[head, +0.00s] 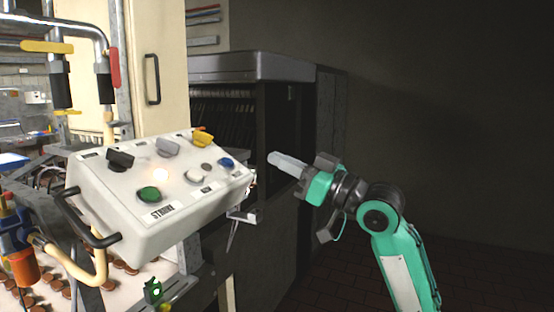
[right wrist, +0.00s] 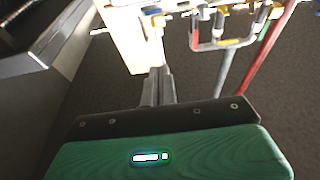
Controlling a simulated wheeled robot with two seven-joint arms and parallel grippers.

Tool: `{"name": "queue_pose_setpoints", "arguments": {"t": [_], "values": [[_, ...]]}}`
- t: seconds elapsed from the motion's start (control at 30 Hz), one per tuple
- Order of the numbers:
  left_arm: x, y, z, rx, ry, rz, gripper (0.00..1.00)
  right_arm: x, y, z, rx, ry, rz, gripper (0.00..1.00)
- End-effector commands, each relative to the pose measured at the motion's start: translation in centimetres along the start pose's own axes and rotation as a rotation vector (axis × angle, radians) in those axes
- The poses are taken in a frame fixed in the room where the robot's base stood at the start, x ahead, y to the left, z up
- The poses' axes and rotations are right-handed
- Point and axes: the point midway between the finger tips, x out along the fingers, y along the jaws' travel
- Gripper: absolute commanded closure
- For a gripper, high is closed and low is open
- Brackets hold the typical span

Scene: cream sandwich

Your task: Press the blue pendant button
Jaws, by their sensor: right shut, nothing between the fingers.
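The blue button (head: 226,163) is on the right end of the sloped top of a white pendant box (head: 145,232) in the head view. Green, white, grey, black and yellow controls share that top. My right gripper (head: 275,158) is shut and empty, its pale fingers pointing left. It is to the right of the blue button with a visible gap. My left gripper is not in view.
A black handle (head: 85,222) sticks out from the pendant's left side. A dark machine cabinet (head: 275,205) stands behind it, next to a cream panel (head: 160,35). Pipes and round brown pieces are at the left. The right side by the dark wall is clear.

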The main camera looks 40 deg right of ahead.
Motion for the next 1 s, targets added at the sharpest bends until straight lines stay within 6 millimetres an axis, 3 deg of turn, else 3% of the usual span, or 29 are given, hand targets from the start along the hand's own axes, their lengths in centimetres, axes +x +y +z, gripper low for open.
{"name": "queue_pose_setpoints", "arguments": {"t": [0.1,0.43,0.5,0.7,1.0], "values": [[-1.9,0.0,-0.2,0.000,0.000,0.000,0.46,2.3,0.0,-0.7,0.004,0.001,0.000,1.00],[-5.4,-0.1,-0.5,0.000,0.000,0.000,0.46,8.5,-0.1,-0.6,0.003,0.001,-0.001,1.00],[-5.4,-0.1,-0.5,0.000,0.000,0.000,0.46,8.4,0.0,1.2,0.006,-0.004,0.000,1.00],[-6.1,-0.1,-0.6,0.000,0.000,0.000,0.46,8.8,0.0,3.2,0.003,-0.002,-0.001,1.00],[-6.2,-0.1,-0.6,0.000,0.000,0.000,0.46,8.9,0.0,3.9,-0.001,0.000,-0.001,1.00]]}}
